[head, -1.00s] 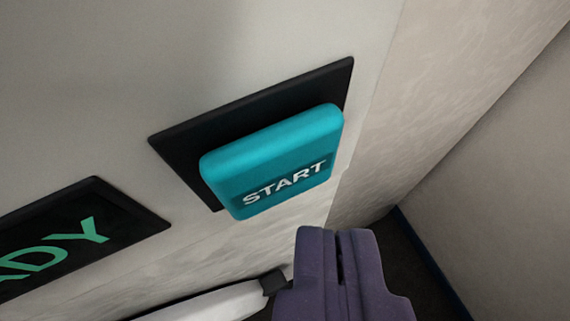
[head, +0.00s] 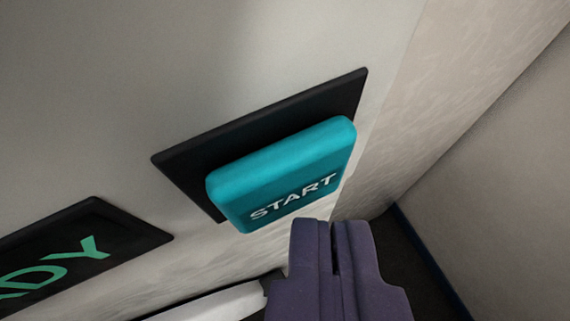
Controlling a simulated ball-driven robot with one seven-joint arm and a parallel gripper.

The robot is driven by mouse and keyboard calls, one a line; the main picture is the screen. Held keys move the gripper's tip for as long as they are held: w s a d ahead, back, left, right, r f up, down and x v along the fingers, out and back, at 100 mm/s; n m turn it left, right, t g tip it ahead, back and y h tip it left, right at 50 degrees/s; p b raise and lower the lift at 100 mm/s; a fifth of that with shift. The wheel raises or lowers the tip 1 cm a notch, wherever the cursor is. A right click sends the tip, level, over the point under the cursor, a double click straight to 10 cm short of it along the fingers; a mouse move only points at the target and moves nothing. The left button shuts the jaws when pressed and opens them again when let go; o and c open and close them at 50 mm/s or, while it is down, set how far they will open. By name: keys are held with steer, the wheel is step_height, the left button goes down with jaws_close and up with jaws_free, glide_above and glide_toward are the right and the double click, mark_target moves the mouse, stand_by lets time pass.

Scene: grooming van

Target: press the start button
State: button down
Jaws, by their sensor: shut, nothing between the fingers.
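The start button (head: 285,172) is a teal rounded block with white START lettering, standing out from a black backing plate (head: 190,158) on the pale panel. It sits near the middle of the head view. My gripper (head: 332,228) is purple, with its two fingers shut together and nothing between them. The fingertips show just below the button's lower right edge in the picture. I cannot tell whether they touch the button or are a little in front of it.
A black display (head: 80,255) with green letters, partly cut off and ending in DY, is at the lower left. A white bar-like part (head: 225,302) shows at the bottom. A plain wall (head: 500,170) stands at the right, with dark floor (head: 405,250) below.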

steer(key=shift+w+a, duration=0.2)
steer(key=shift+w, duration=0.3)
stand_by(0.7)
steer(key=shift+s, duration=0.15)
steer(key=shift+s+d+p, duration=0.35)
steer(key=shift+s+p, duration=0.15)
steer(key=shift+s, duration=0.2)
steer(key=shift+s+d+p, duration=0.3)
steer(key=shift+s+p, duration=0.15)
steer(key=shift+s, duration=0.35)
steer(key=shift+s+d+p, duration=0.35)
steer(key=shift+s+p, duration=0.05)
steer(key=shift+s, duration=0.35)
steer(key=shift+s+d+p, duration=0.3)
steer(key=shift+s+p, duration=0.15)
steer(key=shift+s, duration=0.35)
